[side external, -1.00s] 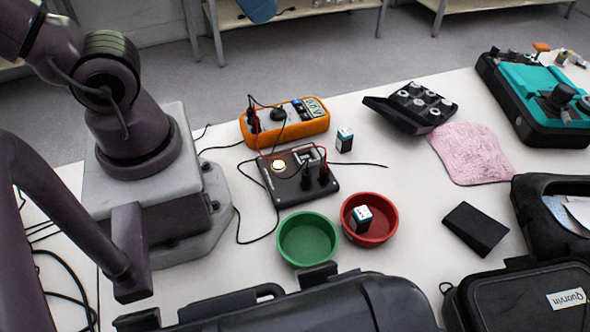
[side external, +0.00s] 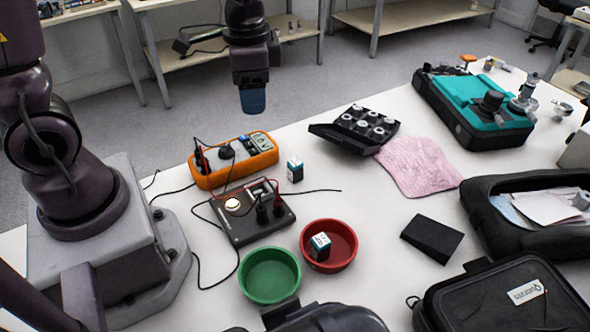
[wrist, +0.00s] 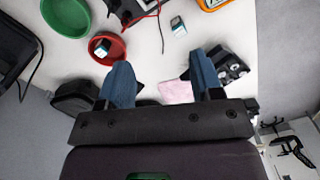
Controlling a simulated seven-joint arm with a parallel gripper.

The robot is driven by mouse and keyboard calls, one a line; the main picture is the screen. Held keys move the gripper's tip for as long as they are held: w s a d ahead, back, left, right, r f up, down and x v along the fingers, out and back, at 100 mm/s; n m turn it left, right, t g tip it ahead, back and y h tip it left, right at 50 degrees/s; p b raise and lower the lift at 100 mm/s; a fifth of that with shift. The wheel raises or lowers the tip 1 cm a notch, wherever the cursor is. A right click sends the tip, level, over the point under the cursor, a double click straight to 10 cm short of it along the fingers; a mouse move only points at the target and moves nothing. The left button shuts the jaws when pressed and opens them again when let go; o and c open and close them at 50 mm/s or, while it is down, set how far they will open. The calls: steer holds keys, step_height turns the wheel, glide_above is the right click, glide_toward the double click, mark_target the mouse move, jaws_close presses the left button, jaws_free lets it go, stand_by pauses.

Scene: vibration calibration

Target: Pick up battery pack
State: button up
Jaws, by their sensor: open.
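Two small battery-like blocks with white, dark and teal faces are in view. One block (side external: 295,171) stands on the white table beside the orange multimeter; it also shows in the wrist view (wrist: 178,26). The other block (side external: 320,245) sits tilted inside the red bowl (side external: 345,232) and shows in the wrist view (wrist: 102,47) too. I cannot tell which one is the battery pack. My gripper (side external: 252,100) hangs in the air above and behind the multimeter, clear of both blocks. In the wrist view its blue fingers (wrist: 160,64) are wide apart with nothing between them.
The orange multimeter (side external: 233,160) and a black test box (side external: 248,215) with leads lie left of the standing block. A green bowl (side external: 270,275), knob case (side external: 357,130), pink cloth (side external: 420,165), black block (side external: 432,239) and open cases surround the work. Bare table lies right of the standing block.

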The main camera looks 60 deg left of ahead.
mark_target(295, 162)
steer(key=w+f+m, duration=0.2)
steer(key=f+m, duration=0.2)
steer(key=f, duration=0.1)
steer(key=w+f+m, duration=0.3)
steer(key=f+m, duration=0.1)
steer(key=f, duration=0.2)
steer(key=w+a+f+m, duration=0.1)
steer(key=w+f+m, duration=0.2)
steer(key=f+m, duration=0.1)
steer(key=shift+w+f+m, duration=0.25)
steer(key=shift+f+m, duration=0.15)
steer(key=shift+f, duration=0.35)
steer(key=shift+w+d+f, duration=0.1)
steer(key=shift+d+f, duration=0.05)
steer(key=shift+f, duration=2.6)
steer(key=shift+c, duration=0.4)
steer(key=c, duration=0.9)
